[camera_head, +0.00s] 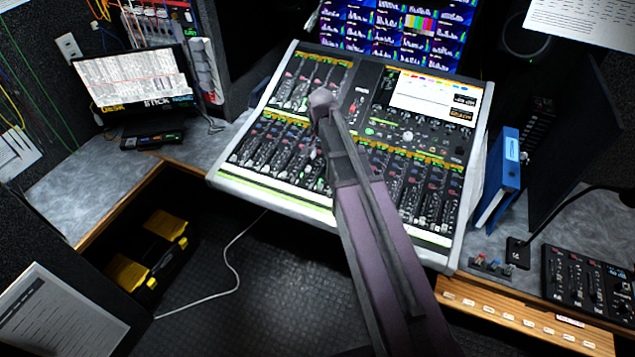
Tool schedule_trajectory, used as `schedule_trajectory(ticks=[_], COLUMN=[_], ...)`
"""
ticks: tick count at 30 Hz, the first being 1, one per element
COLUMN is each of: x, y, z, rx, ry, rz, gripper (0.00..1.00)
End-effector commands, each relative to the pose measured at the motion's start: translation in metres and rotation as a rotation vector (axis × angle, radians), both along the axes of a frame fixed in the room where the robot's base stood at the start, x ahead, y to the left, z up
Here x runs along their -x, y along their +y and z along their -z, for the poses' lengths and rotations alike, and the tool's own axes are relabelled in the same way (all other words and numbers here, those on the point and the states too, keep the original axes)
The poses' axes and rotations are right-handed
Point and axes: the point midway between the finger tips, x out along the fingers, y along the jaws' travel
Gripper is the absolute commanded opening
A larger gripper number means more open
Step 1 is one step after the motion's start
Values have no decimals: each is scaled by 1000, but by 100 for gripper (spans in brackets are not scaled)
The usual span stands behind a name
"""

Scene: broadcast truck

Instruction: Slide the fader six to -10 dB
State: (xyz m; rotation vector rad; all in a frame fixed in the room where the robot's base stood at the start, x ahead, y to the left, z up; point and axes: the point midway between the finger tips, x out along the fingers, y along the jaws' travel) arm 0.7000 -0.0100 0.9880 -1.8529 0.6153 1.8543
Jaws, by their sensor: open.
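The mixing console (240,178) stands in the middle of the camera_head view, a white-framed desk tilted in the picture. Its lower half holds rows of faders (262,146) with dark strips and small coloured marks. Fader six cannot be singled out, and its setting and the dB marks are too small to read. My arm reaches from the bottom right up over the middle of the console and hides part of the fader rows. Its rounded far joint is over the upper middle of the console. My gripper's fingers cannot be seen.
A monitor (138,80) stands at the left and a screen wall (390,25) is behind the console. A blue binder (503,170) and a small mixer (590,280) are at the right. A yellow-and-black box (150,255) is below left. A white cable (232,265) lies on the floor.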

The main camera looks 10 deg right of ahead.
Motion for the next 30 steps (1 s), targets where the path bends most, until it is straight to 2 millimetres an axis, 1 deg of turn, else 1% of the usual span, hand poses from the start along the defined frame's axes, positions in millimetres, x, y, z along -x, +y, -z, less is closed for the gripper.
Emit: schedule_trajectory(ticks=[8, 14, 30], x=[0, 0, 0], y=[4, 5, 6], z=[1, 8, 47], rx=[0, 0, 0], ry=[0, 0, 0], rz=[-6, -7, -9], gripper=[57, 57, 57])
